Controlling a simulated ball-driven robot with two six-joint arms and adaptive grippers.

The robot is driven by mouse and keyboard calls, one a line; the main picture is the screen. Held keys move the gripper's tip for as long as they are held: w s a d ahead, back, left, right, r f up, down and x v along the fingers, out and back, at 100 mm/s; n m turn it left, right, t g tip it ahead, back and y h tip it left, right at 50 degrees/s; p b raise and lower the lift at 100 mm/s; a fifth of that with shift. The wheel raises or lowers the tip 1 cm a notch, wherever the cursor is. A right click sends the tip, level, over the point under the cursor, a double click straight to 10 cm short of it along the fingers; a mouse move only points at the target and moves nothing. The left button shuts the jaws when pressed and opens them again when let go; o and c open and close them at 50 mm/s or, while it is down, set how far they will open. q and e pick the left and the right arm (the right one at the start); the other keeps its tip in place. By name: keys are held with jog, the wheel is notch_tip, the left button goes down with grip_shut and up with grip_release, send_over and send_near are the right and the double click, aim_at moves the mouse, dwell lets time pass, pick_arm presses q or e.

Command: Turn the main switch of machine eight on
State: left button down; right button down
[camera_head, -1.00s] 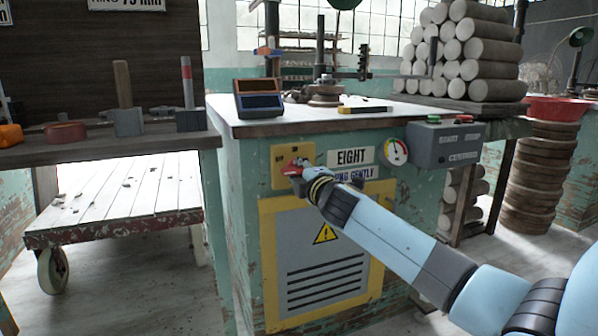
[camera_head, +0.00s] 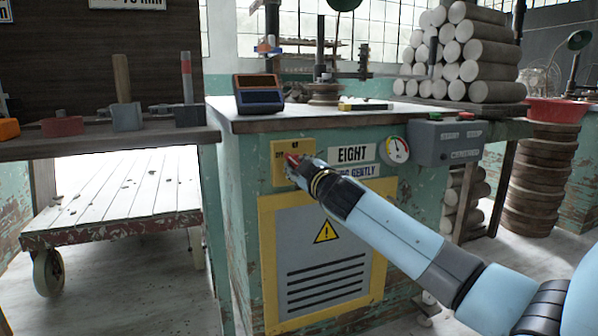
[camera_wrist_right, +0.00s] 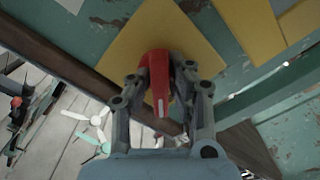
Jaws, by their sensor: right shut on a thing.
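The main switch is a red handle (camera_head: 291,160) on a yellow plate (camera_head: 279,176), on the green cabinet beside the EIGHT sign (camera_head: 352,154). The plate has small dark marks at its left and top. My right gripper (camera_head: 297,167) is at the switch and partly covers it. In the right wrist view the red handle (camera_wrist_right: 160,82) sits between the two fingers of my right gripper (camera_wrist_right: 161,88), which are shut on it, in front of the yellow plate (camera_wrist_right: 121,55). The handle stands steeply, slightly tilted, in the head view. My left gripper is not in view.
A round gauge (camera_head: 397,150) and a grey control box (camera_head: 446,143) are to the right of the sign. A yellow-framed vent panel (camera_head: 325,262) is below. A bench with tools (camera_head: 100,143) and a pale cart (camera_head: 112,205) stand on the left.

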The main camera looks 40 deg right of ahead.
jog(key=m, duration=0.2)
jog(key=m+b, duration=0.1)
jog(key=shift+f+m, duration=0.2)
jog(key=shift+m, duration=1.1)
jog(key=m, duration=0.3)
jog(key=shift+b, duration=0.4)
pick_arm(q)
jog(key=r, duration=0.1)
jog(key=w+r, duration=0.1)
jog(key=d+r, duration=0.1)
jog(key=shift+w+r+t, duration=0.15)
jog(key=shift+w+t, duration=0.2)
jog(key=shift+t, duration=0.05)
pick_arm(e)
jog(key=shift+m, duration=0.4)
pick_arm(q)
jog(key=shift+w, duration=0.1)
pick_arm(e)
jog(key=c, duration=1.3)
grip_release()
jog(key=shift+r, duration=0.15)
jog(key=v, duration=1.2)
